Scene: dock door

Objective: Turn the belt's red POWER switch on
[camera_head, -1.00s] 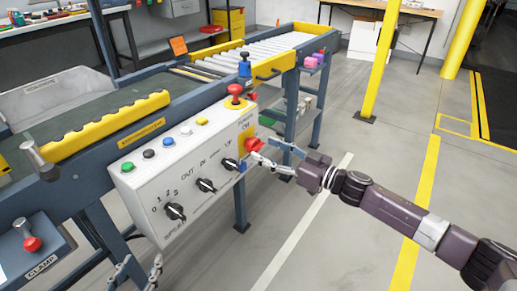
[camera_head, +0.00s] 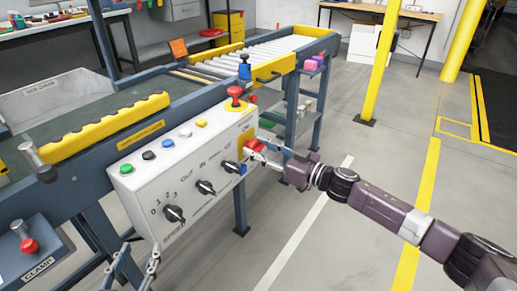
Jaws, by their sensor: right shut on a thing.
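The belt's control box (camera_head: 145,200) is white, with several push buttons on its sloped top and black rotary knobs on its front. The red POWER switch (camera_head: 250,147) sits on a yellow plate at the box's right end, partly hidden by my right gripper. My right gripper (camera_head: 256,151) comes in from the right and is shut on the switch. The switch's exact position is hard to read. My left gripper (camera_head: 137,266) shows at the bottom, below the box's lower left corner; its fingers look spread apart with nothing between them.
A red mushroom button (camera_head: 235,93) stands on the box's top right corner, just above my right gripper. A CLAMP box (camera_head: 33,250) with a red-knobbed lever is at lower left. The roller conveyor (camera_head: 240,58) runs behind. Floor on the right is clear.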

